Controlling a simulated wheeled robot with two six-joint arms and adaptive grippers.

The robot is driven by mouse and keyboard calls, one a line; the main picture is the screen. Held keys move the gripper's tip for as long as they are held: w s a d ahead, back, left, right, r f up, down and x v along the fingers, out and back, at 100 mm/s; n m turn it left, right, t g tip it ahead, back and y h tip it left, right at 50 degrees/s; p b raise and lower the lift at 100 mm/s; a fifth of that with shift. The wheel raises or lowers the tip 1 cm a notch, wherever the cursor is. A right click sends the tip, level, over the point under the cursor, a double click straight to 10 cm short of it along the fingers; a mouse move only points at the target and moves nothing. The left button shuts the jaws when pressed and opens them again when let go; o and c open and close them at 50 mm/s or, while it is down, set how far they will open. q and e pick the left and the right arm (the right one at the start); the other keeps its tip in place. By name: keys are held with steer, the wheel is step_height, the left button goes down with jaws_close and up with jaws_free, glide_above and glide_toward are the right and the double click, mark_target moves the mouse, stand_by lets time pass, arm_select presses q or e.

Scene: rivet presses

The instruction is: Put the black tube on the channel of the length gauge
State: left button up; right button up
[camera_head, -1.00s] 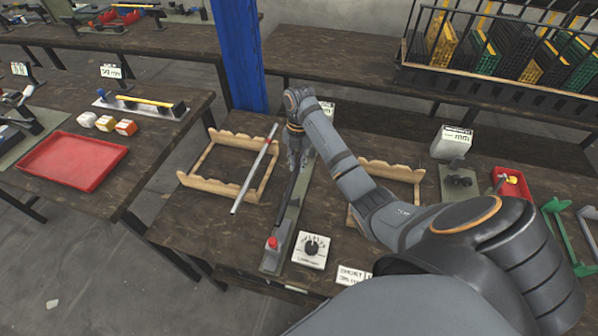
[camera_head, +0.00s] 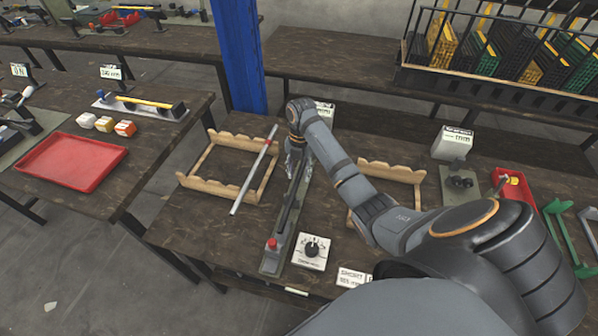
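The length gauge (camera_head: 271,262) is a long narrow grey-green base on the middle table, with a red knob at its near end. The black tube (camera_head: 288,208) is a thin dark bar lined up along the gauge. It appears to be at the channel, but I cannot tell whether it rests in it. My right gripper (camera_head: 294,166) points down at the far part of the tube and hides that end. Its fingers are small and blurred, so their opening is unclear. My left gripper is not in view.
A wooden rack (camera_head: 188,181) with a silver tube (camera_head: 254,178) across it stands left of the gauge. Another wooden rack (camera_head: 408,178) is partly behind my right arm. A white dial box (camera_head: 311,252) sits close to the gauge's right. A red tray (camera_head: 72,161) lies on the left table.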

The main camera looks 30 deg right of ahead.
mark_target(299, 174)
steer(key=shift+r, duration=0.5)
steer(key=r, duration=0.2)
steer(key=r+p, duration=0.1)
steer(key=shift+w+d+r, duration=0.2)
steer(key=shift+r, duration=0.2)
step_height(299, 174, up, 7)
steer(key=p, duration=0.7)
steer(key=shift+w+d+r, duration=0.2)
steer(key=shift+w+d, duration=0.05)
steer(key=shift+d, duration=0.1)
